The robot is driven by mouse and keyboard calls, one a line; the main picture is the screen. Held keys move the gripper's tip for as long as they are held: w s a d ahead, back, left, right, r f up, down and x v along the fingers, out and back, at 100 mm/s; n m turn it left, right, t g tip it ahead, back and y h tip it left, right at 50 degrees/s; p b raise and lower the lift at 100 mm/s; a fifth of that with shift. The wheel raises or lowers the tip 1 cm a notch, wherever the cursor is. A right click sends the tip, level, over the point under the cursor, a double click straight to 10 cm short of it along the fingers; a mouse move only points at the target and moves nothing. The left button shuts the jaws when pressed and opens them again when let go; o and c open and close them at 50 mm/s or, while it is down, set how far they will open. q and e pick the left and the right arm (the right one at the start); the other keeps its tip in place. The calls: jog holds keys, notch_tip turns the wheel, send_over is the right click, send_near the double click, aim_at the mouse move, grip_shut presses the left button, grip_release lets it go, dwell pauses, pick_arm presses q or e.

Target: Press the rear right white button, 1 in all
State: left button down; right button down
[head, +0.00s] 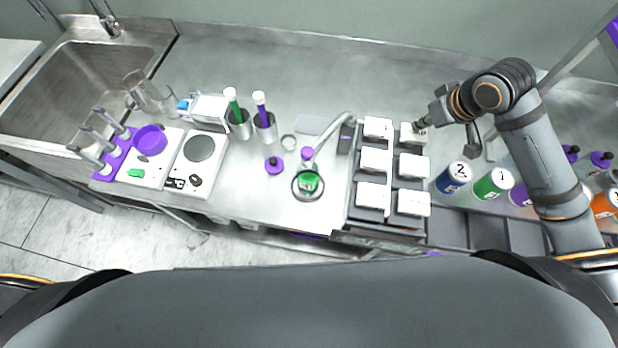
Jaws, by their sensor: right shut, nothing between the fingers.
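White square buttons stand in two columns on a dark grey panel (392,210). The rear right white button (408,139) is at the back of the right column. My right gripper (421,126) is shut and empty. Its tip is right at the back right part of this button and hides a little of it; I cannot tell whether it touches or presses it. The rear left white button (377,127) is beside it, and the middle right white button (413,167) is in front. My left gripper is not in view.
Right of the panel stand numbered bottles, a blue one (453,178) and a green one (493,184). Left of it a curved metal spout reaches over a green jar (308,182). A hot plate (199,150) and a sink (80,75) are farther left. The back of the counter is clear.

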jog(key=shift+f+b, duration=0.6)
jog(key=shift+f, duration=0.7)
jog(key=shift+r, duration=0.15)
jog(key=shift+r+p, duration=1.35)
jog(key=shift+p, duration=0.3)
jog(key=shift+r, duration=0.15)
notch_tip(320, 180, up, 6)
jog(key=p, duration=0.7)
